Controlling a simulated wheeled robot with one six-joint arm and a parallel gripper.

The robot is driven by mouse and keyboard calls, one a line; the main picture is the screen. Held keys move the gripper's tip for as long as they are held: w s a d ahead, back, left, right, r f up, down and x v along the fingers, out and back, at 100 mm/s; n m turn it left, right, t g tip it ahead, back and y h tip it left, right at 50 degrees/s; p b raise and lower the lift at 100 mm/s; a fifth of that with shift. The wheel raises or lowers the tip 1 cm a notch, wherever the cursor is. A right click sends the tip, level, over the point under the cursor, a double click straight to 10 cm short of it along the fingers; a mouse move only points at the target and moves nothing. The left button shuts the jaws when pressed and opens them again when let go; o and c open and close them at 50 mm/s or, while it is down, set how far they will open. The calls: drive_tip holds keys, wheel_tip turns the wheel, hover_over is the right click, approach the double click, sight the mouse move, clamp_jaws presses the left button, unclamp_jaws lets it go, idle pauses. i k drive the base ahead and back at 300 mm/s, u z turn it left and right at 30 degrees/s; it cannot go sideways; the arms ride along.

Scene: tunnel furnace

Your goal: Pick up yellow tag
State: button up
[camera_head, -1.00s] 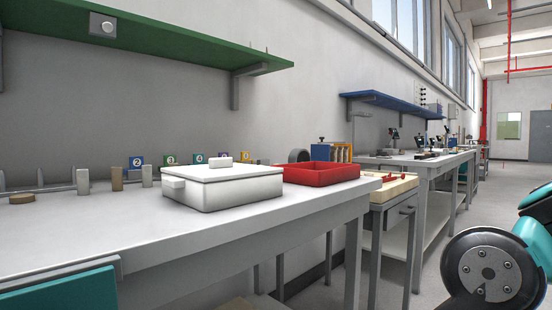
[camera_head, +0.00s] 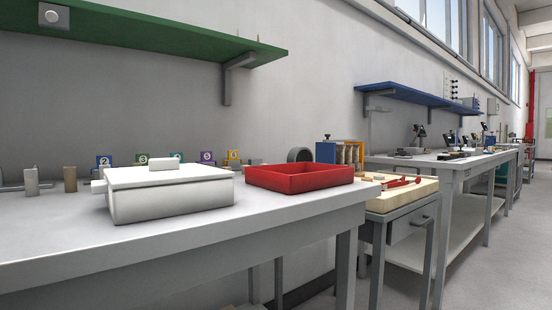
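A small yellow-orange numbered tag (camera_head: 234,156) stands at the back of the near grey table, rightmost in a row of coloured number tags. It is small in the picture, and I cannot tell whether it is the task's tag. My gripper is not in view, so I cannot see whether it is open or holds anything.
The near grey table (camera_head: 110,248) holds a white lidded box (camera_head: 165,198) and a red tray (camera_head: 300,178) in front of the tags. A green shelf (camera_head: 150,36) hangs above. A wooden-topped stand (camera_head: 402,200) adjoins the right. Open floor (camera_head: 490,270) lies at right.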

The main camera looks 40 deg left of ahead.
sight(232, 155)
drive_tip(key=z, duration=0.05)
drive_tip(key=i, duration=2.1)
drive_tip(key=u, duration=3.35)
drive_tip(key=i, duration=0.1)
drive_tip(key=u, duration=0.4)
